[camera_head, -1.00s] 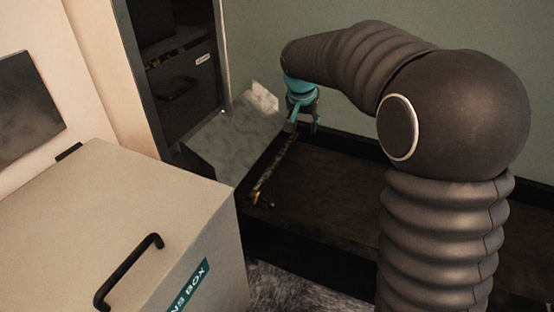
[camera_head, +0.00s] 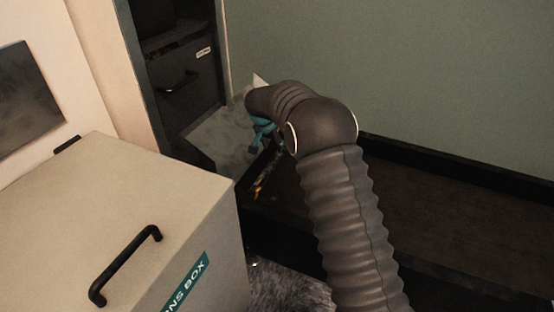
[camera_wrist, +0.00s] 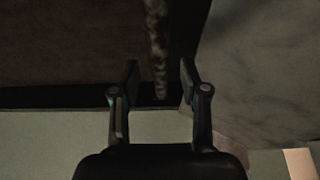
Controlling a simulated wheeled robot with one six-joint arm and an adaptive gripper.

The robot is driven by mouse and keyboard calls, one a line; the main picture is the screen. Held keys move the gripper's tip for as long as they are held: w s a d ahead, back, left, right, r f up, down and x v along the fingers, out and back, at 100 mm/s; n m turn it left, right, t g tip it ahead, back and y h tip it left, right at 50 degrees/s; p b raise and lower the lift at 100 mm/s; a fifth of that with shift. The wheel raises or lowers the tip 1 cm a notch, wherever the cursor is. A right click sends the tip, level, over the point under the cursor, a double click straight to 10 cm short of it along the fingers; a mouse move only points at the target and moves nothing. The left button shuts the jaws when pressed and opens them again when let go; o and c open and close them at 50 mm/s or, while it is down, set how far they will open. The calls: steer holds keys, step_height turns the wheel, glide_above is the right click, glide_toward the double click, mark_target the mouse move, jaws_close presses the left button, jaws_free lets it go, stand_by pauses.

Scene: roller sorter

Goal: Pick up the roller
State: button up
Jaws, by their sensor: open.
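The roller (camera_head: 265,177) is a thin, dark, mottled rod with a yellowish near end, lying along the left end of a long dark tray (camera_head: 420,210). My gripper (camera_head: 263,140) is teal and sits over the far part of the roller; my arm partly hides it in the head view. In the wrist view the roller (camera_wrist: 157,45) runs from the top edge down to the gap between the two fingers of my open gripper (camera_wrist: 159,75). Both fingers appear apart from it; their height above it is hard to tell.
A pale box (camera_head: 120,220) with a black handle stands at the front left. A dark cabinet (camera_head: 185,80) with a drawer is behind it. A grey surface (camera_head: 222,140) borders the tray's left end, and a green wall (camera_head: 400,70) rises behind.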

mark_target(276, 155)
steer(key=shift+s+x, duration=0.1)
steer(key=shift+x, duration=1.8)
steer(key=shift+s+x, duration=0.15)
steer(key=shift+x, duration=1.8)
steer(key=shift+c, duration=0.3)
steer(key=shift+r, duration=0.1)
jaws_close()
